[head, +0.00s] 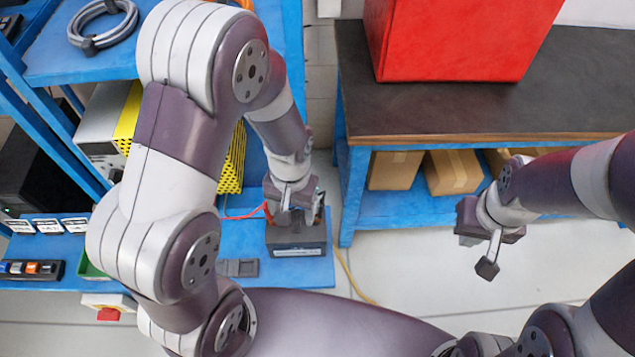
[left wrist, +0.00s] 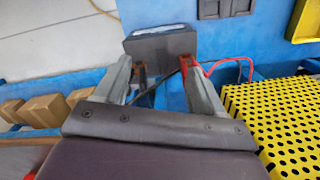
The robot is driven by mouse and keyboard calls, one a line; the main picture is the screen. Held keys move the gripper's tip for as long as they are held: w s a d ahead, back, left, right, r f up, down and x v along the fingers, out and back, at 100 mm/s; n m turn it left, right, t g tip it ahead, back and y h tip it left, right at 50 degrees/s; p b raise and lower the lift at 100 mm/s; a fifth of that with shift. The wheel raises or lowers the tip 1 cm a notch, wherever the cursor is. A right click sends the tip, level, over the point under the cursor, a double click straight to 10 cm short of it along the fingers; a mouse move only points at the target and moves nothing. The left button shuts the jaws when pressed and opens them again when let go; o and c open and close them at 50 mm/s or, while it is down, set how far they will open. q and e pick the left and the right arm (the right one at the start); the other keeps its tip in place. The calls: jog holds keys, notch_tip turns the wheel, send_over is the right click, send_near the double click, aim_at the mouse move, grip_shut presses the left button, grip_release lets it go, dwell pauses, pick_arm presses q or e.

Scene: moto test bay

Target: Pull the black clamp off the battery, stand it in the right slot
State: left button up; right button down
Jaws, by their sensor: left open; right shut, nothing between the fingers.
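The dark battery (head: 297,242) stands on the blue bench; its grey body also shows in the left wrist view (left wrist: 160,50). My left gripper (head: 297,208) is over the battery, open, with its fingers (left wrist: 156,68) reaching toward the battery's top on both sides. A black clamp (left wrist: 146,84) with a dark cable shows between the fingers; I cannot tell if either finger touches it. A red clamp (left wrist: 190,68) with a red cable is beside the right finger. A grey two-part slot holder (head: 238,267), also in the left wrist view (left wrist: 224,8), is empty. My right gripper (head: 487,267) is shut and empty.
A yellow perforated case (left wrist: 275,115) stands close to my left gripper. A workbench (head: 480,95) with a red box (head: 460,40) is at the back right, with cartons (head: 452,171) below. A dark tray (head: 30,270) lies at far left. Floor between the benches is open.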

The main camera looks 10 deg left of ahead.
pick_arm(q)
jog(key=w+d+n+p, duration=0.1)
jog(key=w, duration=0.1)
jog(key=w+d+f+n+p, duration=0.1)
jog(key=w, duration=0.1)
jog(key=w+d+f+n+p, duration=0.1)
jog(key=w, duration=0.1)
jog(key=shift+d+n+t, duration=0.15)
jog(key=shift+n+t, duration=0.25)
pick_arm(e)
notch_tip(320, 180, up, 7)
jog(key=shift+a, duration=0.1)
pick_arm(q)
notch_tip(320, 180, down, 8)
jog(key=b, duration=0.6)
jog(key=shift+f+b, duration=0.55)
jog(key=shift+b, duration=0.1)
pick_arm(e)
notch_tip(320, 180, down, 7)
jog(key=shift+r, duration=0.15)
